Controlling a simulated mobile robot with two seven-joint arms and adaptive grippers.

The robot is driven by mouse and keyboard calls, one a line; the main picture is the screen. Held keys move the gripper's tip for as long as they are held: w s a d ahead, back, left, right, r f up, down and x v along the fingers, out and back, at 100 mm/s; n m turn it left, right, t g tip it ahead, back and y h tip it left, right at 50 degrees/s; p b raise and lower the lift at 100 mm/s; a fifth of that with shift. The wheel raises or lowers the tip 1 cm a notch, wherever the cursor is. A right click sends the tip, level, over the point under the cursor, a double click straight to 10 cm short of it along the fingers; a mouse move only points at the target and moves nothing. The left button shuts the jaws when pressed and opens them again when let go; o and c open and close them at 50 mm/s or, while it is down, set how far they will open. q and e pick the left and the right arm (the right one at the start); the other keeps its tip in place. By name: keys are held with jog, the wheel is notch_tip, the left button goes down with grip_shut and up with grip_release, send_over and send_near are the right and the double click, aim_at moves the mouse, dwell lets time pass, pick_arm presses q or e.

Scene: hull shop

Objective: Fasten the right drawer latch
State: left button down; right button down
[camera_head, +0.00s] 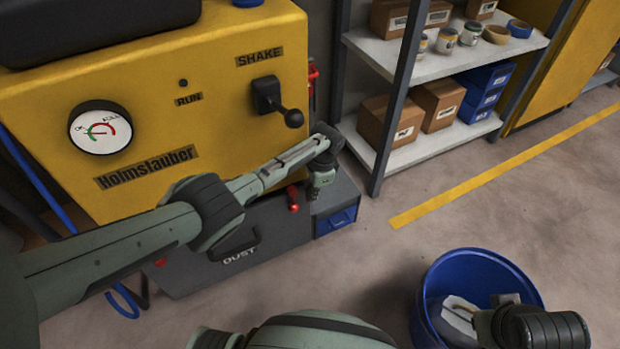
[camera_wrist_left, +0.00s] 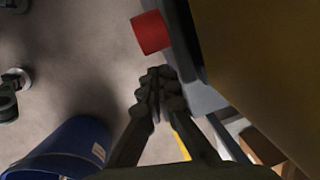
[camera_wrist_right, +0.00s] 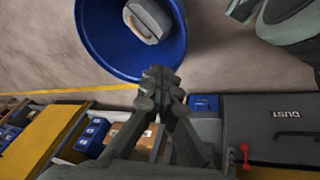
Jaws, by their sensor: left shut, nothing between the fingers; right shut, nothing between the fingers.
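The grey dust drawer (camera_head: 235,258) sits low in the yellow machine. Its red right latch (camera_head: 293,199) is at the drawer's right end; I cannot tell whether it is fastened. The latch shows large and close in the left wrist view (camera_wrist_left: 152,32) and small in the right wrist view (camera_wrist_right: 246,156). My left gripper (camera_head: 315,190) is shut and empty, just right of the latch, with a gap between its fingertips (camera_wrist_left: 156,75) and the red part. My right gripper (camera_wrist_right: 158,80) is shut and empty near the blue bin, away from the drawer.
The blue bin (camera_head: 436,275) stands on the floor at right, holding a pale object (camera_wrist_right: 148,20). A small blue box (camera_head: 335,222) is right of the drawer. A shelf (camera_head: 440,140) with cartons stands behind. A black lever (camera_head: 280,103) juts out above. Floor before the drawer is open.

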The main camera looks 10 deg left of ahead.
pick_arm(q)
jog(key=shift+s+a+f, duration=0.35)
jog(key=shift+a+f, duration=0.15)
jog(key=shift+f, duration=0.15)
pick_arm(e)
jog(key=shift+w+f, duration=0.15)
jog(key=shift+f, duration=0.15)
jog(key=shift+f, duration=0.35)
pick_arm(q)
notch_tip(320, 180, up, 12)
jog(key=d, duration=0.1)
jog(key=shift+s+d, duration=0.35)
pick_arm(e)
jog(key=shift+r, duration=0.15)
pick_arm(q)
jog(key=shift+f, duration=0.15)
